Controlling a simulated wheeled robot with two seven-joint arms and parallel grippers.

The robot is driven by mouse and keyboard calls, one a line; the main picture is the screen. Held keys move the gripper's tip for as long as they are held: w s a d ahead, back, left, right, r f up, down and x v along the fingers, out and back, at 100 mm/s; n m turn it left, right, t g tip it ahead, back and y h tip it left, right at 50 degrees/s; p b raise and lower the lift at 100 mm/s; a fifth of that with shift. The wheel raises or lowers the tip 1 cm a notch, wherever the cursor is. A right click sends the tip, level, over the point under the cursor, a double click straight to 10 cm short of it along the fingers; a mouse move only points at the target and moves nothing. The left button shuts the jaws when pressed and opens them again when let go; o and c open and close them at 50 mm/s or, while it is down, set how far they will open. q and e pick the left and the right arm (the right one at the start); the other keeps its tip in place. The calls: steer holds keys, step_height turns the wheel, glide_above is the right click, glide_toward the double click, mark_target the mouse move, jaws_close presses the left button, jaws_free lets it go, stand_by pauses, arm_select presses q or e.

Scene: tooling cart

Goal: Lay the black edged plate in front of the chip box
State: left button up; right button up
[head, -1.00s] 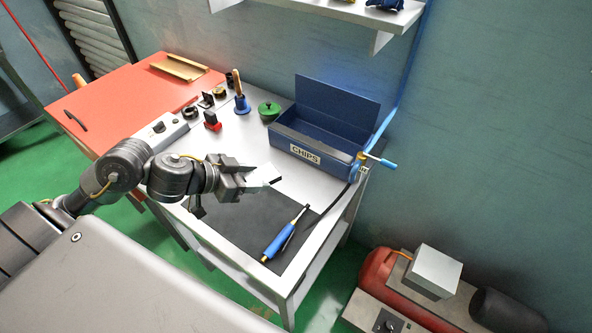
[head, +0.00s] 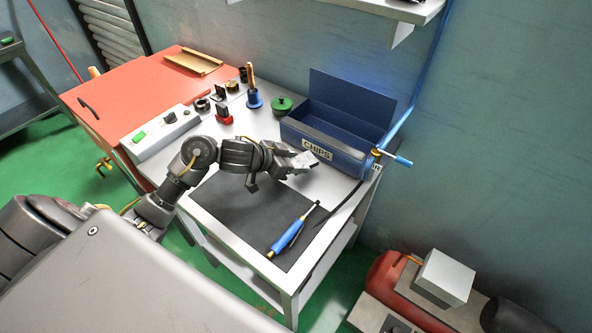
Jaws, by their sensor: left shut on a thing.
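The blue chip box (head: 352,152), marked CHIPS on its front and with its lid up, stands at the back right of the cart top. My left gripper (head: 306,160) is just in front of the box, near its left front corner. It is shut on a small pale plate (head: 303,161), taken to be the black edged plate. The fingers hide much of it, and its dark edge is hard to make out now. I cannot tell whether the plate touches the cart top. My right gripper is not in view.
A black mat (head: 245,215) with a blue-handled tool (head: 287,238) lies in front of my gripper. A green-lidded pot (head: 281,106), a blue-based brush (head: 252,92) and a red-based stamp (head: 223,114) stand left of the box. A crank handle (head: 396,158) sticks out at the box's right.

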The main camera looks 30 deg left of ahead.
arm_select(q)
steer(key=shift+w+f, duration=0.15)
steer(key=shift+w, duration=0.05)
steer(key=shift+w+f, duration=0.1)
steer(key=shift+f, duration=1.5)
steer(key=shift+f+b, duration=0.15)
steer(key=shift+b, duration=0.15)
steer(key=o, duration=1.5)
steer(key=shift+o, duration=0.2)
